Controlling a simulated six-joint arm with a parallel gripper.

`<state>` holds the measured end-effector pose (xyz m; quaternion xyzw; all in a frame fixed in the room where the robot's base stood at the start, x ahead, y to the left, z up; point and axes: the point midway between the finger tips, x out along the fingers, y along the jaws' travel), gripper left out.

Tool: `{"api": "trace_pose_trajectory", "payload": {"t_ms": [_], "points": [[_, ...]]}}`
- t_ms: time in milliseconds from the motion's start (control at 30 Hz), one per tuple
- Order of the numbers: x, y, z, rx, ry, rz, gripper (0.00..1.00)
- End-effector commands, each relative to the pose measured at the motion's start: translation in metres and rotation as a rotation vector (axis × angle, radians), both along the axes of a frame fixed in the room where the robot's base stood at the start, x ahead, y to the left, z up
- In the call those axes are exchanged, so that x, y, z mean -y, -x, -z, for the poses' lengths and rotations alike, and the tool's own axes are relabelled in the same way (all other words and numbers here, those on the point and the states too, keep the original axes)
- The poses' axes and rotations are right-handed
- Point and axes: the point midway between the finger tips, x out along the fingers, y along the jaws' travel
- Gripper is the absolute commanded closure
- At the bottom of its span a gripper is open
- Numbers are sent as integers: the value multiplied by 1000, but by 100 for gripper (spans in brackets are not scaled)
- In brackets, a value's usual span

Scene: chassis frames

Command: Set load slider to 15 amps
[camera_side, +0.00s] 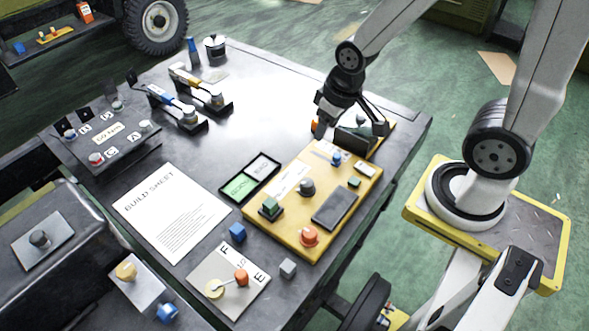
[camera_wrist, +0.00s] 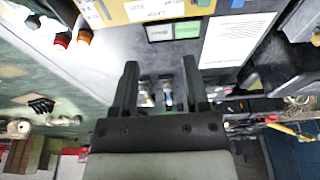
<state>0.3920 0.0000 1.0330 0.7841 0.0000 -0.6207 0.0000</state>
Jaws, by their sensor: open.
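A yellow control panel (camera_side: 290,235) lies on the right part of the dark table, with several knobs and buttons. A blue knob (camera_side: 337,158) sits near its far end, a dark knob (camera_side: 307,187) near its middle and a red-orange knob (camera_side: 309,236) near its front corner. I cannot tell which control is the load slider, and no amp scale is readable. My gripper (camera_side: 351,122) is open and empty over the panel's far end, near a dark box (camera_side: 352,142). In the wrist view my gripper (camera_wrist: 160,72) has its fingers apart; the yellow panel (camera_wrist: 118,14) shows along the top edge.
A green and white sign tray (camera_side: 250,178), a build sheet (camera_side: 173,213) and a plate with a lever (camera_side: 228,283) lie beside the panel. Toggle clamps (camera_side: 200,95) stand at the back left. The table between the clamps and my gripper is clear.

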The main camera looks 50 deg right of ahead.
Motion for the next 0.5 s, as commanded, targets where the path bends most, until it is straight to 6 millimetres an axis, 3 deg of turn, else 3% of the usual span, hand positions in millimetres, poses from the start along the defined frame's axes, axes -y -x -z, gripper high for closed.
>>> {"api": "trace_pose_trajectory", "payload": {"t_ms": [100, 167, 500], "points": [[0, 0, 0, 0, 0, 0, 41], [0, 0, 0, 0, 0, 0, 28], [14, -12, 11, -27, 3, 31, 28]]}}
